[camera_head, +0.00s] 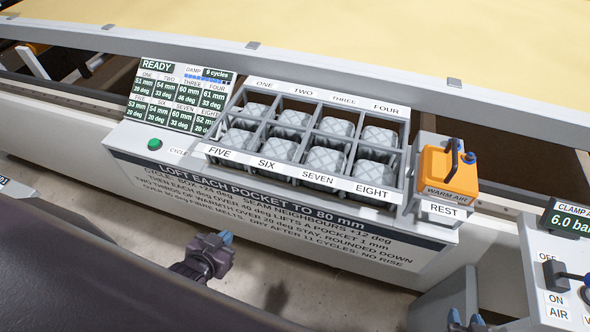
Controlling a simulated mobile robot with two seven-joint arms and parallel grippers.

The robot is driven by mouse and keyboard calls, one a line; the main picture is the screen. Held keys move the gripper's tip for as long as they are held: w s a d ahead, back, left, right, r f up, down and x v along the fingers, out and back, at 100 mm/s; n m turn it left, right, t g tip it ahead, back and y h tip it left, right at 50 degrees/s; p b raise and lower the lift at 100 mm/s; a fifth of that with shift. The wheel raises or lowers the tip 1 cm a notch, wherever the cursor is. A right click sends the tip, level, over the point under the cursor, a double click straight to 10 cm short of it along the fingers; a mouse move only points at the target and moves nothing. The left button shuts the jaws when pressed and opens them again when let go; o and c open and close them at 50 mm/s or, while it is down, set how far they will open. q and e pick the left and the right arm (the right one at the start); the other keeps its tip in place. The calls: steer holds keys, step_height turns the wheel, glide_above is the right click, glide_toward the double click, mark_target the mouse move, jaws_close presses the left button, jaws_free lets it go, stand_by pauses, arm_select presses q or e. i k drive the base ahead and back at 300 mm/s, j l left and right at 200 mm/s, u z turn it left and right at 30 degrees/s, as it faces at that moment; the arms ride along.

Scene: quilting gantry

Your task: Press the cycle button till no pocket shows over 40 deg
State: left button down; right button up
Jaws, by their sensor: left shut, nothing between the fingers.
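The green cycle button (155,144) sits on the white panel, left of the word CYCLE. Above it the display (170,97) reads READY and damp 9 cycles. Pocket THREE appears to read 60 mm, 46 deg; the other pockets appear to read 20 or 33 deg, though the small digits are hard to read. The pocket box (404,155) holds quilted grey pockets labelled ONE to EIGHT. My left gripper (226,238) is shut and empty, below and right of the button, apart from the panel. My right gripper (466,319) appears open at the bottom edge, partly cut off.
An orange warm air tool (445,170) rests on the REST stand (443,210) right of the box. A clamp air unit (560,260) reading 6.0 bar stands at the right. The rule sign (270,205) covers the panel's front. Yellow fabric (400,35) lies behind.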

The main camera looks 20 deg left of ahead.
mark_target(154, 143)
steer(key=u, duration=1.7)
